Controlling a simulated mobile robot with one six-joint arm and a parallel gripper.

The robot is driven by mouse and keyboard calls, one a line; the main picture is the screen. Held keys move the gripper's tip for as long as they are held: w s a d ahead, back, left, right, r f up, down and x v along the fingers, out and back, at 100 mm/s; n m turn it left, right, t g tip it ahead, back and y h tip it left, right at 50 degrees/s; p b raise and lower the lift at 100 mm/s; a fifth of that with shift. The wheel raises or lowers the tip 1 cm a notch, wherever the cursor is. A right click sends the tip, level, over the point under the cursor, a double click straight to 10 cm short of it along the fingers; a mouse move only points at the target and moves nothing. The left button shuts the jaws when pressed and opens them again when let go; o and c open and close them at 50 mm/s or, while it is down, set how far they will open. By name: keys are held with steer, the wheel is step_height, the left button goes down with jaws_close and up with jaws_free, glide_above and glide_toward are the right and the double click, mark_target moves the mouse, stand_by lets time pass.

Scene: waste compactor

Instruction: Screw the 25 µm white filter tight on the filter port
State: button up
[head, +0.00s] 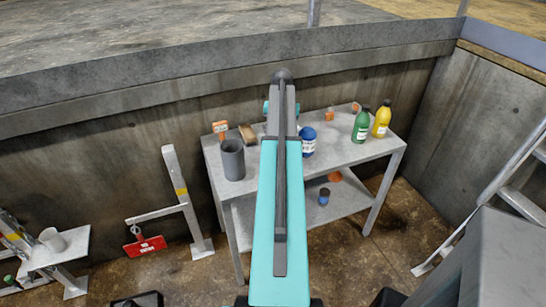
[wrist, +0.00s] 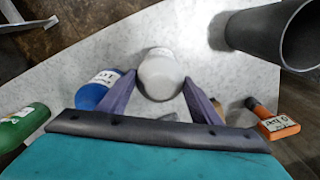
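A white rounded cylinder (wrist: 161,76), which looks like the filter, is between the two dark purple-grey fingers of my gripper (wrist: 159,80) in the wrist view. The fingers stand apart on its left and right, with their tips very close to its sides. I cannot tell whether they touch it, and no micron marking is readable. My arm hides the gripper and this cylinder in the head view. I cannot identify the filter port in either view.
The grey table (head: 345,155) holds a dark grey cup (head: 233,162), a blue jar (head: 308,143), a green bottle (head: 361,127), a yellow bottle (head: 382,120) and small orange items. A blue container (wrist: 94,92) and an orange labelled object (wrist: 277,122) flank the gripper in the wrist view.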

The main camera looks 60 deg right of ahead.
steer(key=shift+r+p, duration=1.55)
steer(key=shift+r, duration=1)
steer(key=shift+s, duration=0.1)
